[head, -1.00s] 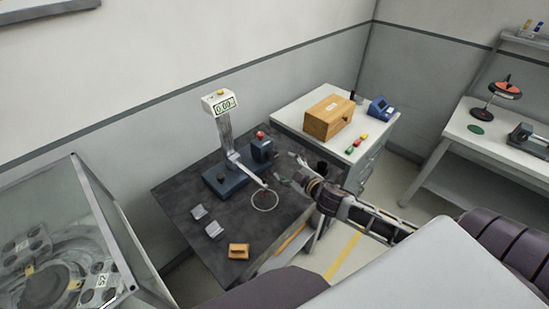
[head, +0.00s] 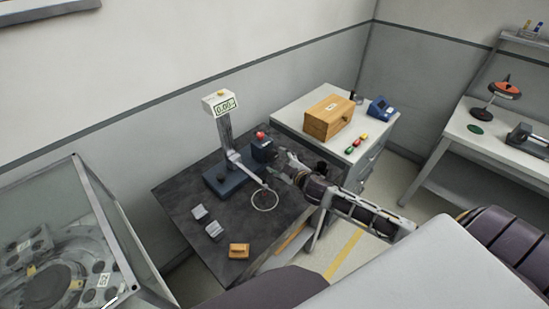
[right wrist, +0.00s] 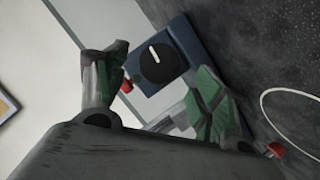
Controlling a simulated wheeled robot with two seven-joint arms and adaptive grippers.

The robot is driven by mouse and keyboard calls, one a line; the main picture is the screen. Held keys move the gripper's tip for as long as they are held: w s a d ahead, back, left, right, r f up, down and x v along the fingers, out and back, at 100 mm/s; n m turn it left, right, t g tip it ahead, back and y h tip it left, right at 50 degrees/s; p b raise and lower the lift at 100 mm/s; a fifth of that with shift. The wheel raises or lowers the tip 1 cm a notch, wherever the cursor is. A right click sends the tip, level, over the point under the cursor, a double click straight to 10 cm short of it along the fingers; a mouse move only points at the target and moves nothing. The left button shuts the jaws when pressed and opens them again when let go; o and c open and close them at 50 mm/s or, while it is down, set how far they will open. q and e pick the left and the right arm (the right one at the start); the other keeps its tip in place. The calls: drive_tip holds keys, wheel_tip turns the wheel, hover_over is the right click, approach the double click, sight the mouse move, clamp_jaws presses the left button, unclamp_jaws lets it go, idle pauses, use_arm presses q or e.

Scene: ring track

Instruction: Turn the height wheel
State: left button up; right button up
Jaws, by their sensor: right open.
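The height wheel appears to be the round black knob with a white line (right wrist: 158,62) on a dark blue box (right wrist: 190,45), seen in the right wrist view. In the head view the blue box (head: 262,150) stands on the dark table beside the gauge stand (head: 226,135); the knob cannot be made out there. My right gripper (head: 286,166) is at the box's right side. In the right wrist view its green-tipped fingers (right wrist: 158,80) are open and empty, with the knob beyond and between them. Whether they touch it cannot be told. My left gripper is out of view.
The dark table (head: 185,185) also carries a white ring (head: 264,200), two small grey blocks (head: 206,220) and an orange-brown block (head: 239,250). A white cabinet with a wooden box (head: 328,118) stands behind right. A glass-sided case (head: 70,240) is at left.

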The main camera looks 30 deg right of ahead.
sight(274, 157)
drive_tip(key=shift+x, duration=2.1)
drive_tip(key=c, duration=1)
